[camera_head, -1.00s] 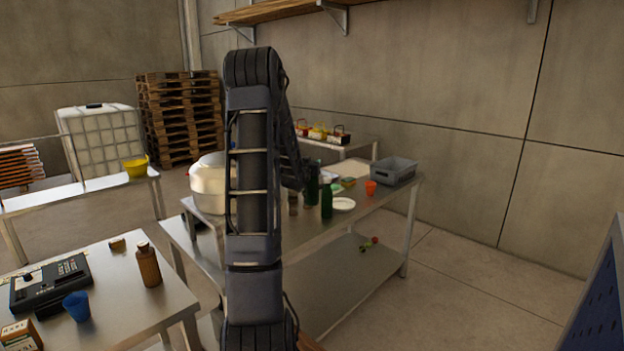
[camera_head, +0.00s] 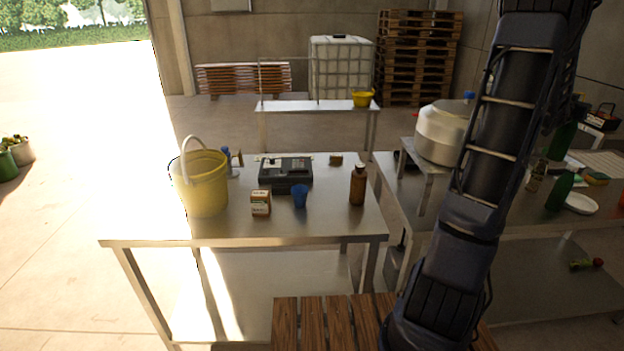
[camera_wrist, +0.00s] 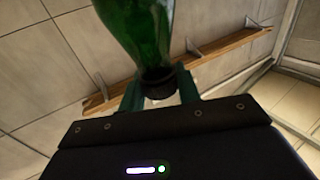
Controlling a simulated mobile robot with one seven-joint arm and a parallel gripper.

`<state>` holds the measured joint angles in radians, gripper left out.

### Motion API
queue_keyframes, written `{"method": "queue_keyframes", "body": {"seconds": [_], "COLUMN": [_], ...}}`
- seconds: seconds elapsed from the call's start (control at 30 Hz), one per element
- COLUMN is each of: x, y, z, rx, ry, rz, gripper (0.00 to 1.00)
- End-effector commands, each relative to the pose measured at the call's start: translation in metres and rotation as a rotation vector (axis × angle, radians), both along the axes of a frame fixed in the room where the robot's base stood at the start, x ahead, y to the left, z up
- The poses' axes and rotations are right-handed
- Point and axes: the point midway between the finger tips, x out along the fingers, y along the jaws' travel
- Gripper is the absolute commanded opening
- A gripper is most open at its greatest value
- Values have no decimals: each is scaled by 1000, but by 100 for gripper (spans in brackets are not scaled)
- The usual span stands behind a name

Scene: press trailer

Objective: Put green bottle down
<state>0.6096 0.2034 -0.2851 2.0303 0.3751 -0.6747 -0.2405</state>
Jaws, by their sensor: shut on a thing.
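In the wrist view, my gripper (camera_wrist: 160,88) is shut on the neck of a green bottle (camera_wrist: 140,30). Its dark cap is between the fingers and its body extends away past the top edge of the picture. In the head view, two green bottles show at the right: a larger one (camera_head: 563,140) beside my arm, and a smaller one (camera_head: 560,190) upright on the right metal table (camera_head: 490,215). I cannot tell for sure which of them, if either, is the held one. My gripper is hidden or indistinct in the head view.
The front table (camera_head: 330,222) holds a yellow bucket (camera_head: 203,185), a black device (camera_head: 286,172), a blue cup (camera_head: 300,196), a small box (camera_head: 261,203) and a brown bottle (camera_head: 357,185). Bare metal lies along its front. A white plate (camera_head: 581,204) lies on the right table.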

Motion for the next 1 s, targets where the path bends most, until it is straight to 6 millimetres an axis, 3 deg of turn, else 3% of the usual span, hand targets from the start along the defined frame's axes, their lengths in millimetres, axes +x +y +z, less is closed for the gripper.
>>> {"method": "queue_keyframes", "body": {"seconds": [0.03, 0.2, 0.5, 0.77, 1.0], "x": [0, 0, 0, 41, 79], "y": [0, 1, 0, 47, 101], "z": [21, 84, 163, 190, 219], "rx": [-6, -5, -4, -3, -4], "ry": [-8, -9, -6, -5, -3], "rz": [1, 1, 1, 107, 250], "gripper": [0, 0, 0, 0, 0]}}
